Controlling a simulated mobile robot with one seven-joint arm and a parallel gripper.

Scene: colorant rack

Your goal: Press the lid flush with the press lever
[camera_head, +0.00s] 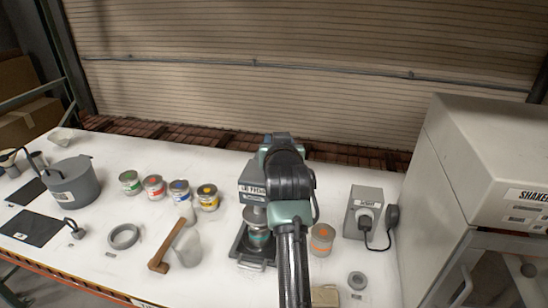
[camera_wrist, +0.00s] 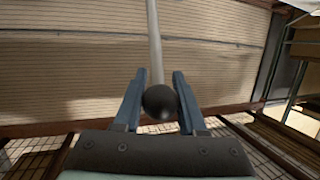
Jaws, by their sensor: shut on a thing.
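The lid press (camera_head: 252,188) stands on the white bench, partly hidden behind my arm. In the wrist view, the press lever is a pale grey rod (camera_wrist: 154,40) ending in a black ball knob (camera_wrist: 159,102). My gripper (camera_wrist: 158,78) is shut on the knob, with one blue finger on each side. In the head view my arm hides the fingers and the lever. I cannot tell whether the can's lid is flush.
Several coloured paint cans (camera_head: 153,187) stand in a row left of the press. A clear cup (camera_head: 187,247) and a brown-handled mallet (camera_head: 172,248) are nearer. The shaker (camera_head: 490,160) fills the far right.

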